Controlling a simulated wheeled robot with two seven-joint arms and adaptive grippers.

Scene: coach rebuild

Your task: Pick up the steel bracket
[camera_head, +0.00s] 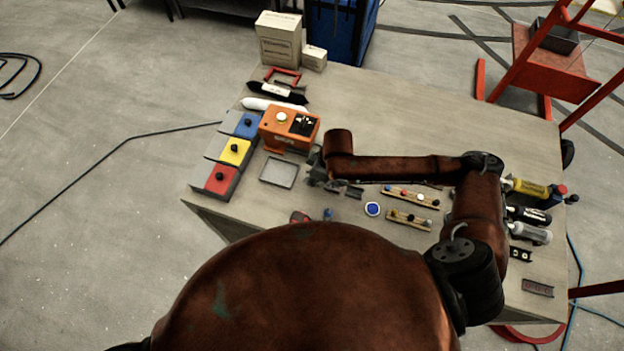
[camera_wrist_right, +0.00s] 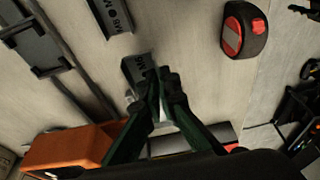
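A dark steel bracket (camera_wrist_right: 136,68) with pale lettering lies at the fingertips of my right gripper (camera_wrist_right: 162,82) in the wrist view. The fingers are close together and cover its right end. I cannot tell whether they grip it. A second dark lettered bracket (camera_wrist_right: 111,14) lies beyond it, apart from the fingers. In the head view my right gripper (camera_head: 318,172) is low over the table, right of the grey tray, with a dark bracket (camera_head: 354,192) just right of it. My left gripper is not in view.
An orange box (camera_head: 288,129) stands behind the gripper, and it shows in the wrist view (camera_wrist_right: 70,148). A red-black tape measure (camera_wrist_right: 245,29) lies nearby. Screwdrivers (camera_head: 528,187) lie at right.

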